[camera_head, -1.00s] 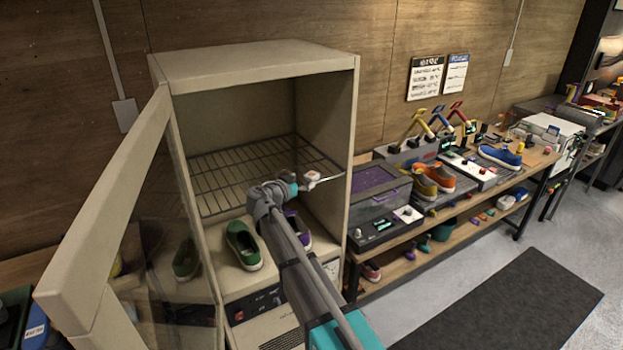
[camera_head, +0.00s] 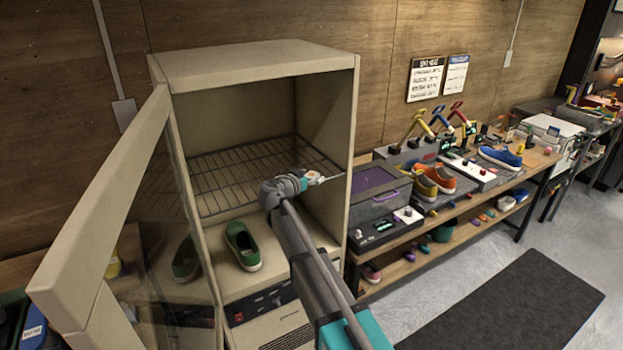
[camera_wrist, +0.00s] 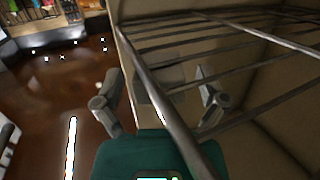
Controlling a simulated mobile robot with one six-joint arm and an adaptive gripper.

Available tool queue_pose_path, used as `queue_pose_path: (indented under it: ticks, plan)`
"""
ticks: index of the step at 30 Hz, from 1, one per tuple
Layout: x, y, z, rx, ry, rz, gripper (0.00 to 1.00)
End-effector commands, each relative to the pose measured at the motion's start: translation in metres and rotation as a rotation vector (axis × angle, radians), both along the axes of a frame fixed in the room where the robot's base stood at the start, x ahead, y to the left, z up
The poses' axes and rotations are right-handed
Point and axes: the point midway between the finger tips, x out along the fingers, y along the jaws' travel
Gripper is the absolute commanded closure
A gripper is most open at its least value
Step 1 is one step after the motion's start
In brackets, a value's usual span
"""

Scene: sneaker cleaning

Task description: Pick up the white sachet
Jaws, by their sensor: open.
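I cannot pick out the white sachet for certain in either view. In the wrist view my gripper (camera_wrist: 158,98) is open, its two fingers spread apart with nothing clearly held. A wire rack bar crosses the picture in front of the fingers, and a pale, blurred patch shows between them, too unclear to name. In the head view my arm reaches into the open beige cabinet (camera_head: 255,58), its end near the right side of the wire rack (camera_head: 222,180). The fingertips are not clear there.
A green sneaker (camera_head: 243,246) stands on the cabinet floor below the rack. The glass-paned door (camera_head: 100,215) stands open at the left. A workbench (camera_head: 440,225) with a purple-topped box (camera_head: 378,190), several shoes and tools stands right of the cabinet. A dark mat (camera_head: 510,310) lies on the floor.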

Motion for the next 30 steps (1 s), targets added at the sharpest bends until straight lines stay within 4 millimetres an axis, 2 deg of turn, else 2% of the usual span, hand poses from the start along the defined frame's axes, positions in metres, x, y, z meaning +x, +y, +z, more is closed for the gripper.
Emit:
queue_pose_path:
  ticks: [8,22,30]
  plan:
    - [-0.0002,0.0001,0.0000,0.000,0.000,0.000,0.10]
    - [-0.0002,0.0001,0.0000,0.000,0.000,0.000,0.96]
    - [-0.0001,0.0001,0.0009,0.000,0.000,0.000,0.97]
